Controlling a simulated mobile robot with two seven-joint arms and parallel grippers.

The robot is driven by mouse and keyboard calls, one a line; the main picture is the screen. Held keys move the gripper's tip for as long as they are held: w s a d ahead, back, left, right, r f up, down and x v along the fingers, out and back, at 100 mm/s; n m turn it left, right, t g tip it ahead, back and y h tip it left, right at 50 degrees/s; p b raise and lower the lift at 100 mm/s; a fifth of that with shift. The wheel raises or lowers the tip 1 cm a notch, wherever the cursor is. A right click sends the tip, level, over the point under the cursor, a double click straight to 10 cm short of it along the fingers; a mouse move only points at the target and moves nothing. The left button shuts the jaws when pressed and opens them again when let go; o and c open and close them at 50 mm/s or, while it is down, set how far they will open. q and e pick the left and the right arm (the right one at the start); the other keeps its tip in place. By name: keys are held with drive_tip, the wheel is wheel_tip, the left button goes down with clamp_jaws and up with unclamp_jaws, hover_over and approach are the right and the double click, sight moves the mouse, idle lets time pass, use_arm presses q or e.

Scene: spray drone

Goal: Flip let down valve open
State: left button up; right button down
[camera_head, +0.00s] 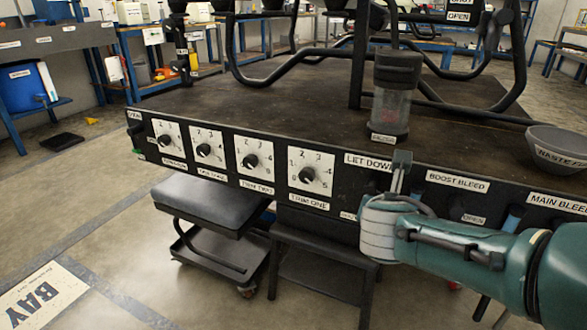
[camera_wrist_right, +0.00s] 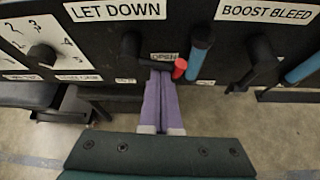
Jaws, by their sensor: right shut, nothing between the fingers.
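The let down valve is on the front panel under the LET DOWN label (camera_wrist_right: 115,11). In the right wrist view, its black lever (camera_wrist_right: 150,63) runs from a black hub to the right and slightly down, ending in a red tip (camera_wrist_right: 180,68). An OPEN label (camera_wrist_right: 163,57) sits right by the lever. My right gripper (camera_wrist_right: 161,78) is shut and empty, its fingertips just under the lever; I cannot tell if they touch it. In the head view, my right gripper (camera_head: 402,162) is in front of the panel and hides the valve. My left gripper is out of view.
The BOOST BLEED valve (camera_wrist_right: 262,58) and a blue-ended rod (camera_wrist_right: 201,42) are right of the let down valve. Left are several dial knobs, including TRIM ONE (camera_head: 307,175). A clear jar (camera_head: 390,105) and a bowl (camera_head: 555,148) stand on the bench top.

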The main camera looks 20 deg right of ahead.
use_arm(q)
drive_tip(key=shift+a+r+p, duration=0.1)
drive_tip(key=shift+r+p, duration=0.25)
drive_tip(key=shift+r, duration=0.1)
use_arm(e)
drive_tip(key=shift+r, duration=0.35)
drive_tip(key=shift+f, duration=0.1)
idle(0.4)
